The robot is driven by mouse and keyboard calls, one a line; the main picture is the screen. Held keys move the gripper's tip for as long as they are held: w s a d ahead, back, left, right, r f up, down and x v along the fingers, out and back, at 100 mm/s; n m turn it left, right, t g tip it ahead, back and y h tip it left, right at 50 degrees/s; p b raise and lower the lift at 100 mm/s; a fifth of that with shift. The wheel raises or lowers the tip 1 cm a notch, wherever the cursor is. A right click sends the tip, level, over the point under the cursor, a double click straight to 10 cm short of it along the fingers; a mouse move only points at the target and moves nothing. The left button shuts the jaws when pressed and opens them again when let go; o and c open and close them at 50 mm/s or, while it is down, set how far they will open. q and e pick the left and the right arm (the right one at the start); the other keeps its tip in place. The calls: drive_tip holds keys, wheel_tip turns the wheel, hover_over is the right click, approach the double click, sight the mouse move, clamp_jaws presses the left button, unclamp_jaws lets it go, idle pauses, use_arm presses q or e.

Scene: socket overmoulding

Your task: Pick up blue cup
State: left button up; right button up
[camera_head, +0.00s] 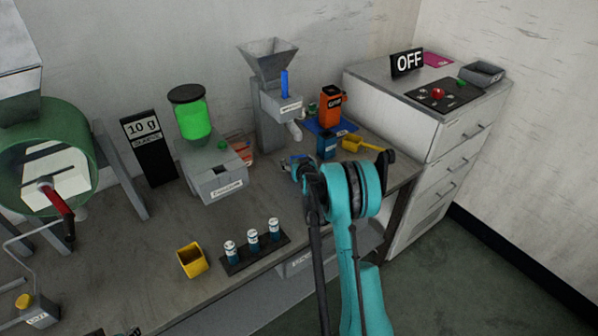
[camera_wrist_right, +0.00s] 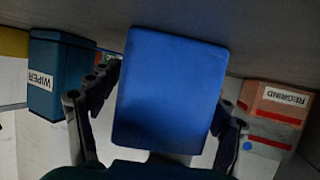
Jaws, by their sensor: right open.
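The blue cup (camera_wrist_right: 172,88) fills the middle of the right wrist view, with one flat side facing the camera. In the head view only a small blue part of it (camera_head: 296,159) shows by my right gripper, on the bench under the hopper machine. My right gripper (camera_head: 300,168) is open, reaching over the bench from the front right. In the right wrist view its fingers (camera_wrist_right: 167,92) stand on both sides of the cup. I cannot tell whether they touch it.
A teal WIPER box (camera_head: 327,146) and a REGRIND box (camera_head: 241,150) flank the cup. The hopper machine (camera_head: 270,125) stands behind it. A yellow scoop (camera_head: 352,143) lies to the right. A rack with vials (camera_head: 254,252) and a yellow cup (camera_head: 192,261) stand at the front.

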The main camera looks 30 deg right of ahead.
drive_tip(key=shift+c, duration=0.3)
drive_tip(key=c, duration=1.3)
